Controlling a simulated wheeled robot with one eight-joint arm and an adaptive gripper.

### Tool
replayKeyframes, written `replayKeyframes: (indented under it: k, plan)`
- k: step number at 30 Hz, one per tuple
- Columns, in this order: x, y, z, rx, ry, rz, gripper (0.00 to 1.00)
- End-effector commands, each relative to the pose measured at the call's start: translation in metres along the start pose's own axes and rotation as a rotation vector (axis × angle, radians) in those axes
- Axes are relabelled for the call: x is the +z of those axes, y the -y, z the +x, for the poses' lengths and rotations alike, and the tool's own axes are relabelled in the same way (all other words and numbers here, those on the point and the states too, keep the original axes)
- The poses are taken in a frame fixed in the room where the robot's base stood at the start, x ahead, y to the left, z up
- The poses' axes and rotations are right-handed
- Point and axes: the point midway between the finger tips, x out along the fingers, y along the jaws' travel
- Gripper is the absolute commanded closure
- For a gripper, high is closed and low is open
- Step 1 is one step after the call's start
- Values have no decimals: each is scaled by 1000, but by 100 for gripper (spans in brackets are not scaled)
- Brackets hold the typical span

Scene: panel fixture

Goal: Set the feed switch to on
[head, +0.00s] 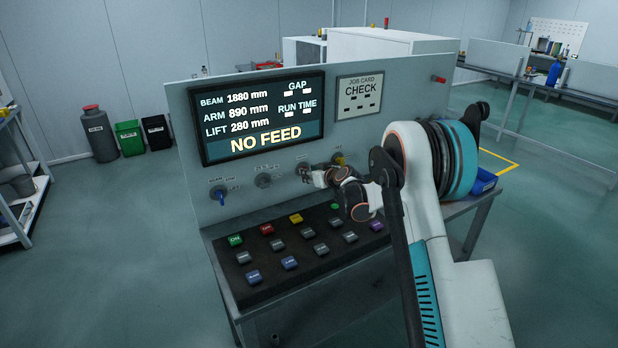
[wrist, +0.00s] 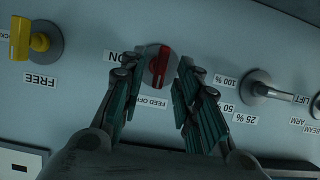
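The feed switch (wrist: 159,65) is a red knob on a round base in the wrist view, which shows the panel upside down. Its bar is slightly tilted, one end towards the FEED OFF label (wrist: 154,103). The ON label (wrist: 113,55) lies to its left, partly covered by a finger. My gripper (wrist: 157,66) is open, one finger on each side of the knob, with gaps showing. In the head view my gripper (head: 318,178) is at the panel and mostly hides the switch. The display (head: 264,118) reads NO FEED.
A yellow knob (wrist: 36,42) marked FREE and a grey lever (wrist: 262,88) with percentage labels flank the switch. A blue-handled switch (head: 222,197) is at the panel's left. Several coloured buttons sit on the black console (head: 272,292) below my gripper.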

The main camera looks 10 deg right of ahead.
Motion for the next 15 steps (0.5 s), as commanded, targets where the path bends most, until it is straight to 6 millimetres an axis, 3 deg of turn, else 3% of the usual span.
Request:
replayKeyframes:
  k: [5, 14, 15]
  plan:
    - [0, 0, 12, 0, 0, 0, 70]
    - [0, 0, 13, 0, 0, 0, 70]
    - [0, 0, 13, 0, 0, 0, 79]
